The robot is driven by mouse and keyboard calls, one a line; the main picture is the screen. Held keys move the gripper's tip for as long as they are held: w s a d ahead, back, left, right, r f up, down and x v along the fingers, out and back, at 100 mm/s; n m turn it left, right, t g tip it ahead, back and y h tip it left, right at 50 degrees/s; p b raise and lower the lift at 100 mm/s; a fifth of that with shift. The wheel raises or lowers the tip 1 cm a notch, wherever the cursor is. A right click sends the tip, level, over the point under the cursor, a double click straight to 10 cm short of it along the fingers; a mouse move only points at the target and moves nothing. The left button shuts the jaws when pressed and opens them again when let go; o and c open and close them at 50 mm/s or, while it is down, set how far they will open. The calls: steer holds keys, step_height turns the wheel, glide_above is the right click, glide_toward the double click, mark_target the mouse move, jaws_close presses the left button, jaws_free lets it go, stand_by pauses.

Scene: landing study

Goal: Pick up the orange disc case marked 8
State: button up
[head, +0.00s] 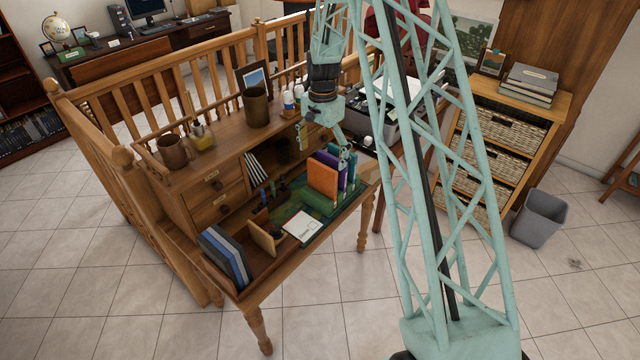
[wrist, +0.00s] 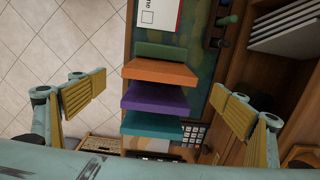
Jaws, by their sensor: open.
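The orange disc case (head: 322,179) stands upright in a row on the writing desk. In the wrist view the orange case (wrist: 160,73) lies between a dark green piece (wrist: 161,51) and a purple case (wrist: 155,98). A teal case (wrist: 152,126) is beyond the purple one. No number 8 is legible on any case. My gripper (wrist: 162,98) is open and empty, above the row. Its yellow-padded fingers are apart on the left and right, with the cases showing between them and touching neither.
A white card (head: 302,226) lies on the desk's green surface (head: 318,208). Blue and grey binders (head: 224,255) stand at the desk's near left. Mugs and a dark cup (head: 256,107) stand on the upper shelf. A wooden railing (head: 215,75) runs behind.

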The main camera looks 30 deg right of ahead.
mark_target(322, 184)
steer(key=shift+f, duration=0.1)
stand_by(0.3)
steer(key=shift+f, duration=4.2)
steer(key=shift+s+a+f+p, duration=0.1)
steer(key=shift+f+p, duration=0.5)
steer(key=shift+f, duration=2)
steer(key=c, duration=1)
